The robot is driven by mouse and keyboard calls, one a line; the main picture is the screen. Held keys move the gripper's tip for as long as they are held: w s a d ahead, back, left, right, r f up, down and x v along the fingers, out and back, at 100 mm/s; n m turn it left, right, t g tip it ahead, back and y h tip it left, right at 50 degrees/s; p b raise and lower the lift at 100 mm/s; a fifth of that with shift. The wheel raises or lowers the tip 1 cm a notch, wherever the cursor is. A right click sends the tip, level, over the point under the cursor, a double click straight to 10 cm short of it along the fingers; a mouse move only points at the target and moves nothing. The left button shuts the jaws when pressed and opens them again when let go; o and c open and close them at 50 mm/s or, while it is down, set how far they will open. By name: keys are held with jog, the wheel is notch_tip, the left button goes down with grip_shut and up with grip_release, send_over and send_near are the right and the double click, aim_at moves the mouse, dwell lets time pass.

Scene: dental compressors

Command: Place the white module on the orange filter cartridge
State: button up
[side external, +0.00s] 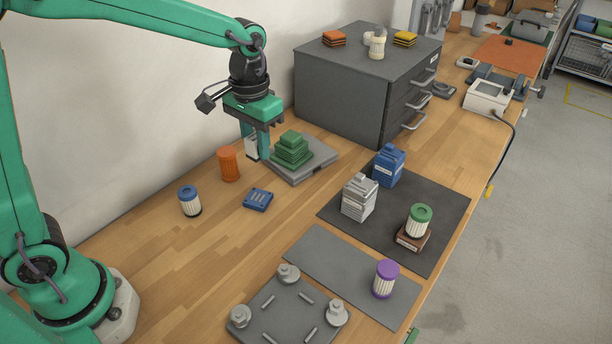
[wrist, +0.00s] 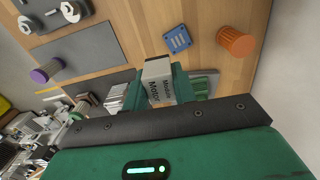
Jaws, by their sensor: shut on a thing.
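My gripper (side external: 257,148) is shut on the white module (side external: 251,148), which shows as a pale block with dark "Motor Module" lettering in the wrist view (wrist: 158,72). The fingers partly hide the module. It is held beside the green stepped stack, to its left in the side view. The orange filter cartridge (side external: 228,164) stands upright on the wooden bench, a little left of the held module. It also shows in the wrist view (wrist: 236,41), right of the module. The cartridge and the module are apart.
Green stepped blocks (side external: 291,150) sit on a grey plate (side external: 318,164) close to my gripper. A blue flat part (side external: 258,199) and a blue-topped filter (side external: 190,201) stand in front. A grey drawer cabinet (side external: 340,95) is behind. Bare bench lies at the front left.

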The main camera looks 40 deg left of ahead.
jog(key=a+r, duration=0.2)
jog(key=a, duration=0.3)
send_over(226, 151)
notch_tip(226, 151, down, 7)
jog(key=shift+r, duration=0.1)
jog(key=shift+f, duration=2)
jog(key=shift+f, duration=0.15)
jog(key=o, duration=1)
notch_tip(226, 151, up, 12)
jog(key=shift+r, duration=0.2)
